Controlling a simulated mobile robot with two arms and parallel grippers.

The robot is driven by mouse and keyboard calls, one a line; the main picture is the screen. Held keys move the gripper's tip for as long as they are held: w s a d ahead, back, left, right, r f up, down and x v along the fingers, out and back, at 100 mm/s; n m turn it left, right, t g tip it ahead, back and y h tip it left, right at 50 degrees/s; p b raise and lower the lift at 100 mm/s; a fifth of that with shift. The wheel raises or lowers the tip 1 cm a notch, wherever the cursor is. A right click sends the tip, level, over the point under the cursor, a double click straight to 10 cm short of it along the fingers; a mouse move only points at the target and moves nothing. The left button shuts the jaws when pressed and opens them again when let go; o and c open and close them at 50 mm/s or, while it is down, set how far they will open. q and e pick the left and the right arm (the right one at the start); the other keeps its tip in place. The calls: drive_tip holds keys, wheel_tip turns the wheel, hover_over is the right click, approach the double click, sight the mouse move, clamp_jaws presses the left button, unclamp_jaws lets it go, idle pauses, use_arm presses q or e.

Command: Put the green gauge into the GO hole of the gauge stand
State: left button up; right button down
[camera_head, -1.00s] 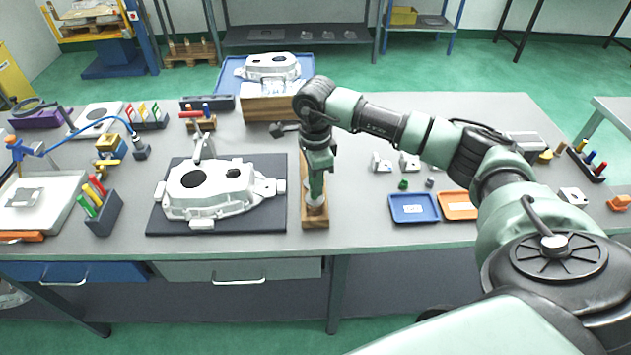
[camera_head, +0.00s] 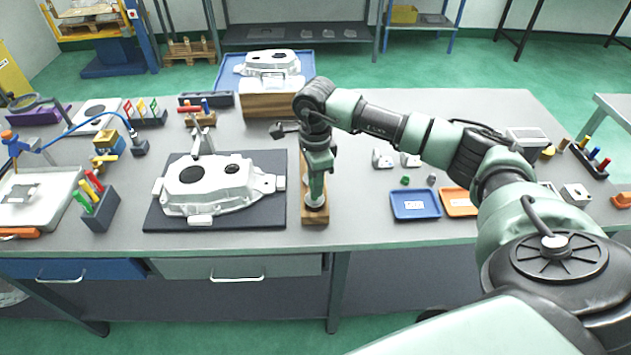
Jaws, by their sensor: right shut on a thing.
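My right gripper (camera_head: 315,203) points down over the near half of a long wooden block (camera_head: 312,218), which looks like the gauge stand. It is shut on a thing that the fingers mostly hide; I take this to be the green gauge. A pale round part shows at the fingertips, close to the top of the block. I cannot make out the GO hole or whether the held thing is in it. My left gripper is not in view.
Left of the block, a white casting (camera_head: 212,184) lies on a dark mat (camera_head: 268,214). A blue tray (camera_head: 394,208) and an orange tray (camera_head: 447,208) lie to the right. A rack of coloured handles (camera_head: 102,214) stands at the left. Bare bench lies between block and blue tray.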

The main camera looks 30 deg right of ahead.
drive_tip(key=shift+f+b, duration=0.9)
drive_tip(key=shift+f, duration=0.2)
drive_tip(key=c, duration=1.2)
unclamp_jaws()
drive_tip(key=shift+r, duration=0.1)
drive_tip(key=shift+c, duration=0.2)
wheel_tip(320, 180, up, 7)
drive_tip(key=shift+f+b, duration=0.1)
drive_tip(key=shift+b, duration=0.8)
drive_tip(key=shift+r, duration=0.5)
